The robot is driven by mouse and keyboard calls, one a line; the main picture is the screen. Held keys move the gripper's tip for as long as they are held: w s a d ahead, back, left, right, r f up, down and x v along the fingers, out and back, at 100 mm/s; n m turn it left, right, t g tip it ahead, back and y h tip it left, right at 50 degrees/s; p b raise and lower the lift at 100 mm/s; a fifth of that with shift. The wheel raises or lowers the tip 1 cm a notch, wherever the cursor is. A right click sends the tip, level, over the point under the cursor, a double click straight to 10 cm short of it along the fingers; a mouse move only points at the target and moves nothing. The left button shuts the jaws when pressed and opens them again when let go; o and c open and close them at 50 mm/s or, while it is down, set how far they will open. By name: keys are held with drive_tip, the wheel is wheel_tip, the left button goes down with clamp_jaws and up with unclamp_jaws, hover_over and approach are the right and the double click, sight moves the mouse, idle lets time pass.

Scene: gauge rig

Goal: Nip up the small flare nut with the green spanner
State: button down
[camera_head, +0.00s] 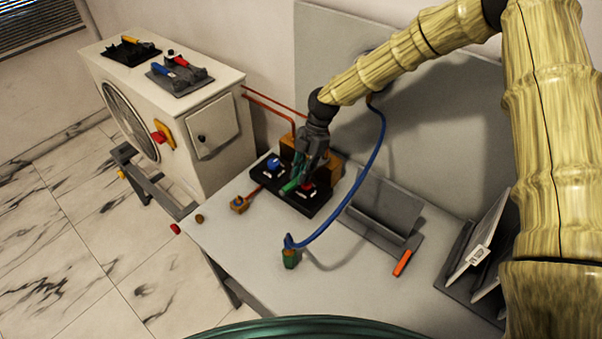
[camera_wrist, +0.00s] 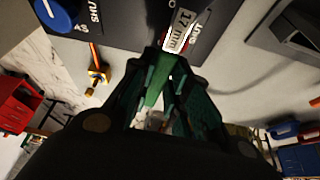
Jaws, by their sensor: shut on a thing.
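My gripper (camera_head: 318,160) is over the black gauge board (camera_head: 322,207) on the table, shut on the green spanner (camera_head: 291,186). In the wrist view the green spanner (camera_wrist: 157,80) runs between my two fingers (camera_wrist: 165,85) and its metal end, marked with a size, reaches over the dark board (camera_wrist: 125,22). A blue knob (camera_head: 273,164) and a red knob (camera_head: 307,187) stand on the board.
A blue hose (camera_head: 364,181) arches over the table to a green fitting (camera_head: 291,258). A brass fitting (camera_head: 239,204) lies left of the board. A grey holder (camera_head: 386,207) and an orange-handled tool (camera_head: 403,262) are at right. The front table is mostly clear.

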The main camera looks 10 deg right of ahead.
drive_tip(key=shift+w+d, duration=0.25)
drive_tip(key=shift+d, duration=0.05)
idle(0.4)
drive_tip(key=c, duration=1.9)
unclamp_jaws()
clamp_jaws()
